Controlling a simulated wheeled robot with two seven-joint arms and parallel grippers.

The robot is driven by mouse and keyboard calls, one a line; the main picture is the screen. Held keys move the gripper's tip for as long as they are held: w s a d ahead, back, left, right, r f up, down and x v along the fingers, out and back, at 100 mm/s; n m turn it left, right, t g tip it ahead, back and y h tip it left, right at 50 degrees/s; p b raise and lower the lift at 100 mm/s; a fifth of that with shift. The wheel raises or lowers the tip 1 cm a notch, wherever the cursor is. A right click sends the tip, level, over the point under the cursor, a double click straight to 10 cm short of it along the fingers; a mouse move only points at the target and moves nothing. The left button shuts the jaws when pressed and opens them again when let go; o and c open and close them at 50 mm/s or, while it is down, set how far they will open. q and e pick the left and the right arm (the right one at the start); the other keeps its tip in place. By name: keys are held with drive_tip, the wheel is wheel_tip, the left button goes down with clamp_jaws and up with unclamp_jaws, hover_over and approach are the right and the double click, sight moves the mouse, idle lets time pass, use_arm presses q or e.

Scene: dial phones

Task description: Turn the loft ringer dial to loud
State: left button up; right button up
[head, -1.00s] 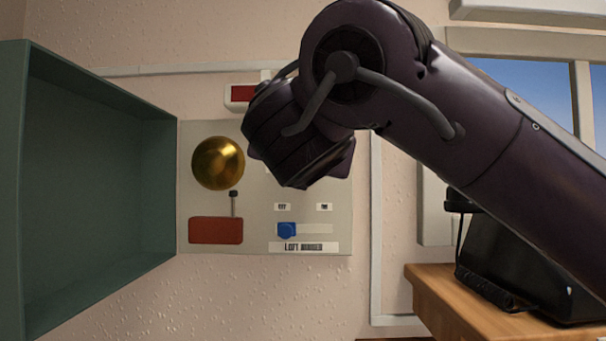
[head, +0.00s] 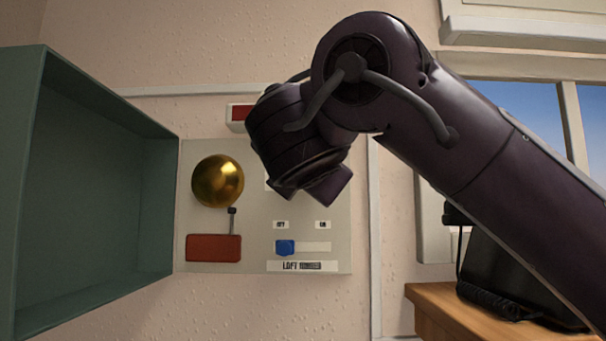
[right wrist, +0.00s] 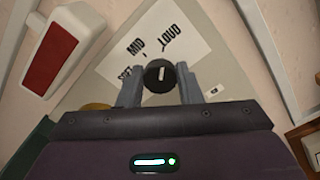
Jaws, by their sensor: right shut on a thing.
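The ringer dial (right wrist: 160,75) is a round black knob with a white mark, seen in the right wrist view. It sits on a white plate (right wrist: 185,50) printed SOFT, MID and LOUD. The mark stands about upright in that picture, aimed toward the LOUD side of MID; I cannot tell its exact setting. My right gripper (right wrist: 160,87) has one finger on each side of the knob and is shut on it. In the head view my right arm hides the dial on the grey panel (head: 255,225). My left gripper is not in view.
The panel also carries a brass bell (head: 218,181), a red-brown block (head: 213,248) and a blue slider (head: 285,247) near OFF. A green open box (head: 90,200) stands out at the left. A wooden table with a black phone (head: 510,275) is at the lower right.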

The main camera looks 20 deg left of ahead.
drive_tip(key=o, duration=1)
drive_tip(key=b+v, duration=0.6)
drive_tip(key=v, duration=0.1)
drive_tip(key=shift+s+d, duration=0.1)
drive_tip(key=shift+s, duration=0.3)
